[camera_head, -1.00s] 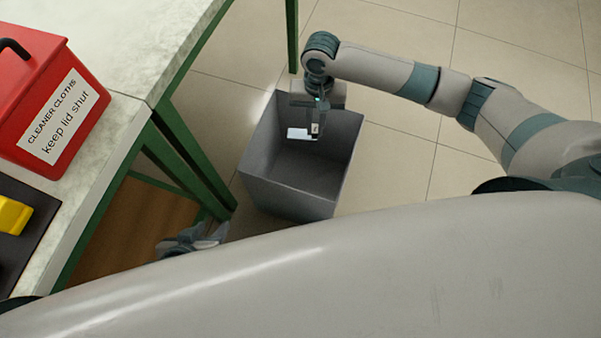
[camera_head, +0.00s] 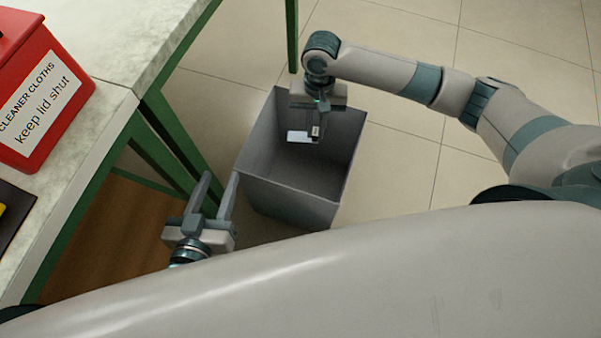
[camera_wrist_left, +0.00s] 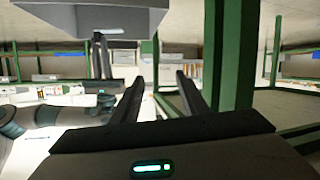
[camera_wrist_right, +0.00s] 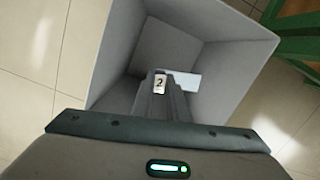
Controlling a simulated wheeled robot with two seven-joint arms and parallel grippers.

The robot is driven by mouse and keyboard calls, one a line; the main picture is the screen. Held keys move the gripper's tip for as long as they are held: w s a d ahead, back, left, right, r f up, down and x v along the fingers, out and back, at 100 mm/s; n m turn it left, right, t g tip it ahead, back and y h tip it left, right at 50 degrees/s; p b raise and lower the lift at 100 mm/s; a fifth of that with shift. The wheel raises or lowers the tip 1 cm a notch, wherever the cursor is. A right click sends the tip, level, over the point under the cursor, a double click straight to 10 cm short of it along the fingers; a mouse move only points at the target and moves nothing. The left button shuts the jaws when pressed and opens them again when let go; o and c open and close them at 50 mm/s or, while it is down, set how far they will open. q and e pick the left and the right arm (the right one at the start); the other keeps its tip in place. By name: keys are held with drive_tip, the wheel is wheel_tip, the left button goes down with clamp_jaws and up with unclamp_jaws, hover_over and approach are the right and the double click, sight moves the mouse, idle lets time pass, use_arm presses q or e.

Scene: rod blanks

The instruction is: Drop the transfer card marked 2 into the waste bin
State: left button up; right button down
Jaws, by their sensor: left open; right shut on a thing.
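The transfer card (camera_head: 297,136) is a small white piece at the fingertips of my right gripper (camera_head: 316,136). In the right wrist view the shut fingers (camera_wrist_right: 162,90) hold it, with a white mark (camera_wrist_right: 160,82) that looks like a 2 and a pale flat part (camera_wrist_right: 184,80) to the right. The waste bin (camera_head: 285,205) is a grey open-topped box on the floor; its wall also shows in the right wrist view (camera_wrist_right: 235,75). The right fingers and card are over the bin's opening. My left gripper (camera_head: 218,181) is open and empty, left of the bin.
A worktop (camera_head: 110,40) on green legs (camera_head: 165,125) stands at the left, close to the bin. A red cleaner-cloths box (camera_head: 45,90) sits on it. A brown board (camera_head: 110,225) lies below. Tiled floor (camera_head: 410,150) is clear right of the bin.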

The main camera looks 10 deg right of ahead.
drive_tip(key=shift+f+b, duration=0.4)
drive_tip(key=shift+b, duration=0.15)
use_arm(q)
wheel_tip(320, 180, up, 6)
drive_tip(key=d+t+h, duration=0.1)
drive_tip(key=t, duration=0.3)
drive_tip(key=shift+w+d+r, duration=0.15)
drive_tip(key=shift+w+d, duration=0.05)
drive_tip(key=shift+w, duration=0.1)
use_arm(e)
drive_tip(key=shift+f, duration=0.1)
drive_tip(key=c, duration=1.7)
unclamp_jaws()
drive_tip(key=shift+o, duration=0.2)
